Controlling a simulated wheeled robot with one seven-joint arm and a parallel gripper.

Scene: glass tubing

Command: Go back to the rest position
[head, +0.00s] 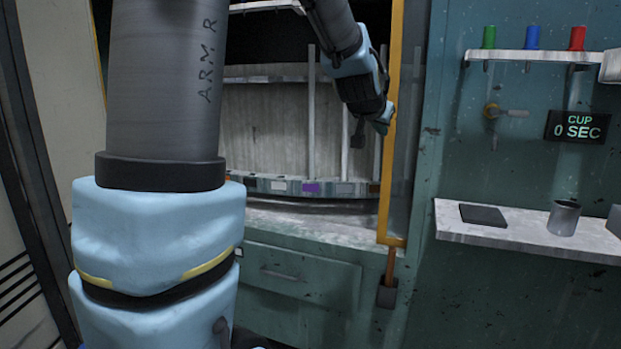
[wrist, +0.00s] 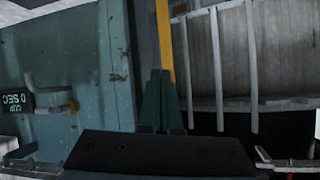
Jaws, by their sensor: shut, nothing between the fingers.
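My gripper (head: 384,122) hangs at the end of my arm, in front of the tube cabinet (head: 268,110) and beside its yellow door frame (head: 392,130). In the head view it overlaps the frame's left edge; I cannot tell whether they touch. In the wrist view my gripper's dark green fingers (wrist: 160,75) are together with nothing held between them. The yellow frame stands just beyond the fingertips there, with the upright glass tubes (wrist: 219,65) to the right.
On the right wall a shelf (head: 470,232) holds a grey cup (head: 564,217) and a dark pad (head: 483,214). A sign (head: 575,126) reads "CUP 0 SEC". Red, blue and green pieces (head: 532,37) stand on the upper shelf. A valve (head: 492,110) is on the wall.

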